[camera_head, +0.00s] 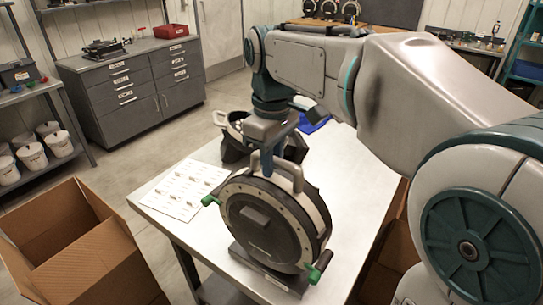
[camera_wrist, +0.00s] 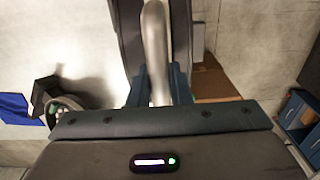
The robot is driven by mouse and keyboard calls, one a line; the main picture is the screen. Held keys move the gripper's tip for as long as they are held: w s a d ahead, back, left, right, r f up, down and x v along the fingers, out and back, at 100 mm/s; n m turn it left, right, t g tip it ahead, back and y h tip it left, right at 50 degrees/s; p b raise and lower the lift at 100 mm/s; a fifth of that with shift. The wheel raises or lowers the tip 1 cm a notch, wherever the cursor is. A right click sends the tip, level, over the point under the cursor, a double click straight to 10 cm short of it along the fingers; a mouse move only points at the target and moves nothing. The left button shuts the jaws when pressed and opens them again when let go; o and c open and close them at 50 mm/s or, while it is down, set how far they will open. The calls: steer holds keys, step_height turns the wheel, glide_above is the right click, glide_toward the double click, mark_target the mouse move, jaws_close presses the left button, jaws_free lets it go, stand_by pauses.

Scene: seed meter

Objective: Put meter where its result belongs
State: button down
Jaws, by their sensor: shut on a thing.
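The seed meter (camera_head: 262,228) is a round, upright disc with a pale rim, a dark centre block, green clips and a pale handle (camera_wrist: 154,40) on top. It stands at a dark, labelled base (camera_head: 268,277) near the table's front edge. I cannot tell whether it rests fully in the base or is slightly raised. My gripper (camera_head: 268,168) comes down from above and is shut on the handle. In the wrist view its blue fingers (camera_wrist: 158,88) sit on both sides of the handle. Any result on the meter is not readable.
The pale table (camera_head: 345,180) holds a printed sheet (camera_head: 185,189), a black holder (camera_head: 234,140) and a blue item (camera_head: 314,122). An open cardboard box (camera_head: 75,250) stands left; another (camera_head: 388,245) is right. Several round meters (camera_head: 328,9) stand at the back. A drawer cabinet (camera_head: 125,85) is behind.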

steer(key=shift+r, duration=0.1)
steer(key=c, duration=1.6)
jaws_free()
steer(key=shift+o, duration=1.4)
steer(key=shift+s, duration=0.1)
step_height(320, 180, up, 12)
